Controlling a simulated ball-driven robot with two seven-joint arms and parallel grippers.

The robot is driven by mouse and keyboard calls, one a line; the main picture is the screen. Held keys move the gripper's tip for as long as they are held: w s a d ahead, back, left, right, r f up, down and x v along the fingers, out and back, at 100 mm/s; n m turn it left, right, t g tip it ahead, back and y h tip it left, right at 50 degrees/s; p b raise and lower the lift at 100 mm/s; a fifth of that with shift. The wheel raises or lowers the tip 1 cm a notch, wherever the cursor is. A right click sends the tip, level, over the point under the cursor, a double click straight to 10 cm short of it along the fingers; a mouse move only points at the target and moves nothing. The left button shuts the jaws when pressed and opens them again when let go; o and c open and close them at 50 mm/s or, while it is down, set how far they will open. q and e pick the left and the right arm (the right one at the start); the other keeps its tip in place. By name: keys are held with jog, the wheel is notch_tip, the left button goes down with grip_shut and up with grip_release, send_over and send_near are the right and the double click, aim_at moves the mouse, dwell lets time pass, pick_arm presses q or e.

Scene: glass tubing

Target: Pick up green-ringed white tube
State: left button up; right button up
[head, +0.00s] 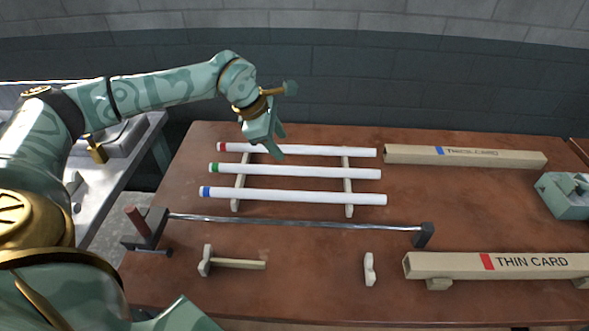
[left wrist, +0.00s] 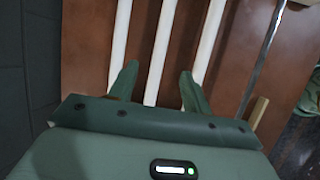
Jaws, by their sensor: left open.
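The green-ringed white tube (head: 295,172) lies across a wooden rack in the head view, its green ring near its left end. It is the middle of three tubes, between a red-ringed tube (head: 310,151) and a blue-ringed tube (head: 300,196). My left gripper (head: 265,152) is open above the left part of the rack. In the left wrist view, the open fingers (left wrist: 160,82) point at the tubes, and the middle tube (left wrist: 160,50) runs between them with nothing gripped. The exact height above it is hard to tell.
A long metal rod (head: 300,221) on dark end supports lies in front of the rack. Beams stand at the back right (head: 500,158) and front right (head: 535,263). The table's middle right is clear.

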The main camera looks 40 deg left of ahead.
pick_arm(q)
send_over(293, 168)
jog(key=s, duration=0.2)
jog(key=f, duration=0.3)
jog(key=f+b, duration=0.1)
jog(key=f, duration=0.1)
jog(key=shift+w+a, duration=0.25)
jog(key=shift+a, duration=0.15)
jog(key=x, duration=0.1)
jog(key=b+x, duration=0.1)
jog(key=x, duration=0.3)
jog(key=shift+s+a+f+b, duration=0.3)
jog(key=shift+s+b, duration=0.05)
jog(key=shift+r, duration=0.1)
jog(key=shift+c, duration=1.2)
grip_shut()
